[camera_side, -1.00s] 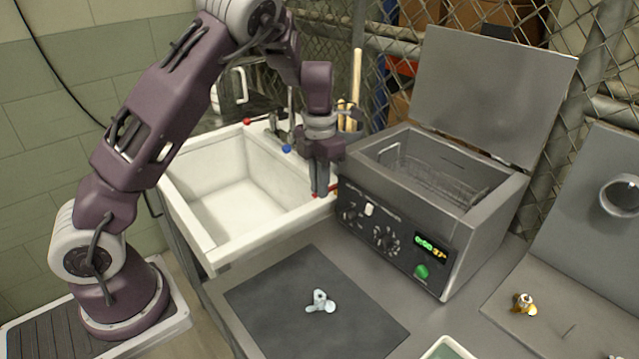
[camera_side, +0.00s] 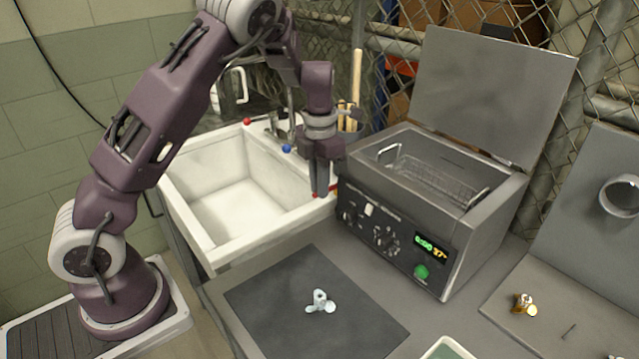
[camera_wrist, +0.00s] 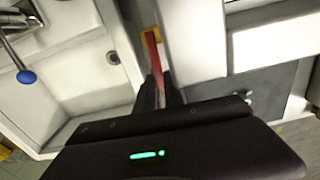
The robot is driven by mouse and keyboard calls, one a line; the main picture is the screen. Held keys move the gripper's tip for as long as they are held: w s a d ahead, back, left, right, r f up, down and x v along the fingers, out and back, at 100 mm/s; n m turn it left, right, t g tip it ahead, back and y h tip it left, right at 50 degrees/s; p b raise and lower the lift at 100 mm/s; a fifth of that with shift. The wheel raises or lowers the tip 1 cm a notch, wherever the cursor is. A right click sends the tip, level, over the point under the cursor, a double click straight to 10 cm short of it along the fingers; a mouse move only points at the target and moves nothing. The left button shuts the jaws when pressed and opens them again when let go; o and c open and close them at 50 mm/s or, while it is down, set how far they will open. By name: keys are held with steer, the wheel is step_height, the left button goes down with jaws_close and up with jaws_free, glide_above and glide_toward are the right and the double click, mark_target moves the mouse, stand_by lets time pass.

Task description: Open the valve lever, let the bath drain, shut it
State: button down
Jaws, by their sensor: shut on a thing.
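The ultrasonic bath (camera_side: 400,222) is a grey box with its lid (camera_side: 490,90) up. A wire basket (camera_side: 440,180) sits inside its tank; I cannot make out the liquid level. The red valve lever (camera_side: 334,188) is low at the bath's left side, by the sink's rim. My gripper (camera_side: 321,190) points down there, its fingers mostly hiding the lever. In the wrist view, the red lever (camera_wrist: 153,50) runs from a yellow part to between my gripper's fingertips (camera_wrist: 160,88), which are shut on it.
A white sink (camera_side: 235,205) with red and blue tap knobs stands left of the bath. A dark mat (camera_side: 270,295) with a small metal part (camera_side: 320,302) lies in front. A grey stand with a ring (camera_side: 622,197) is at the right, a small brass part (camera_side: 523,304) on its base.

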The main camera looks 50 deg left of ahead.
steer(key=shift+d+n, duration=0.2)
steer(key=shift+n, duration=0.2)
steer(key=c, duration=1.4)
jaws_free()
steer(key=shift+c, duration=0.2)
step_height(320, 180, up, 7)
steer(key=shift+r, duration=0.1)
